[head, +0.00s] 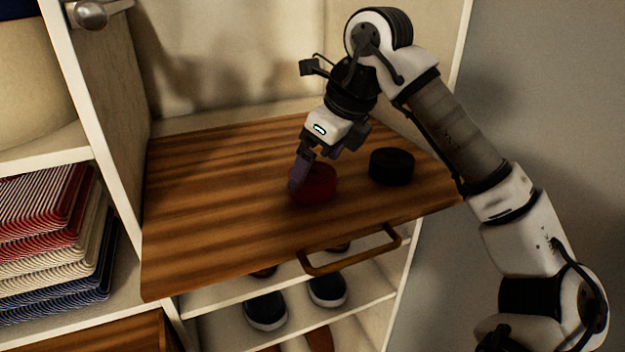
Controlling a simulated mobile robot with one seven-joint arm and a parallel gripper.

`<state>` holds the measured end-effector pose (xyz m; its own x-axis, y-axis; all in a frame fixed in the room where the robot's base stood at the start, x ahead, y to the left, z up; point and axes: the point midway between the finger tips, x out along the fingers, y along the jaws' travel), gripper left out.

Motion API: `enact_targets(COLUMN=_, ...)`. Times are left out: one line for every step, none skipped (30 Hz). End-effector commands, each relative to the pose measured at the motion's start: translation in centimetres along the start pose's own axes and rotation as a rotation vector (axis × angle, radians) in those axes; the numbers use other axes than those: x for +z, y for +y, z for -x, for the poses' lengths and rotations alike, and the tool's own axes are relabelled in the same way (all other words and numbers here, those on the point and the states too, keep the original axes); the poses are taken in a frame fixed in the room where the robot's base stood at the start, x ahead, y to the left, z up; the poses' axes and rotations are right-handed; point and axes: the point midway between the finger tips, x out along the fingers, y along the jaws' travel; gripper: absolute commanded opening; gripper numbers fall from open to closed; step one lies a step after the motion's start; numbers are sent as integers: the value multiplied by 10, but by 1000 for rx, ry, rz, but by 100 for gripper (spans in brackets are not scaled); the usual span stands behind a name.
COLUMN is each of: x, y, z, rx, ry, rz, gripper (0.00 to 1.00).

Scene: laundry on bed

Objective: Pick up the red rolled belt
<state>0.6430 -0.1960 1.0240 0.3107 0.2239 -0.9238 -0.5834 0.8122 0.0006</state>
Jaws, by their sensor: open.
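The red rolled belt (318,184) lies on a wooden pull-out board (215,225). It is a low round coil. My gripper (302,178) points down at the belt from above, with its fingers at the belt's left and upper side. One finger shows at the belt's left edge and partly covers it. The other finger is hard to make out. The gripper is open; I cannot tell whether a finger touches the belt.
A black round coil (391,166) lies on the board to the right of the red belt. A handle (350,255) runs along the board's front edge. Shoes (265,310) stand on shelves below. Folded striped cloths (50,240) are stacked at left. The board's left part is clear.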

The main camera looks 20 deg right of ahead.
Motion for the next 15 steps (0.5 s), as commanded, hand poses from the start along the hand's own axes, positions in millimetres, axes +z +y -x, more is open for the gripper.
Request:
enact_targets(x=0, y=1, z=-7, rx=3, ry=1, rz=2, gripper=97)
enact_targets(x=0, y=1, z=-10, rx=2, ry=1, rz=2, gripper=97)
enact_targets(x=0, y=1, z=-13, rx=1, ry=0, rz=1, gripper=97)
enact_targets(x=0, y=1, z=-15, rx=0, ry=0, rz=1, gripper=97)
enact_targets(x=1, y=1, z=-17, rx=0, ry=0, rz=1, gripper=97)
enact_targets(x=1, y=1, z=-18, rx=0, ry=-1, rz=1, gripper=97)
enact_targets(x=1, y=1, z=-18, rx=0, ry=-1, rz=1, gripper=97)
enact_targets(x=1, y=1, z=-18, rx=0, ry=-1, rz=1, gripper=97)
enact_targets(x=1, y=1, z=-18, rx=0, ry=0, rz=1, gripper=97)
enact_targets(x=1, y=1, z=-18, rx=0, ry=0, rz=1, gripper=97)
enact_targets(x=1, y=1, z=-18, rx=0, ry=0, rz=1, gripper=97)
enact_targets(x=1, y=1, z=-18, rx=0, ry=0, rz=1, gripper=95)
enact_targets(x=1, y=1, z=-18, rx=0, ry=0, rz=1, gripper=92)
enact_targets(x=1, y=1, z=-18, rx=0, ry=0, rz=1, gripper=88)
enact_targets(x=1, y=1, z=-18, rx=0, ry=0, rz=1, gripper=82)
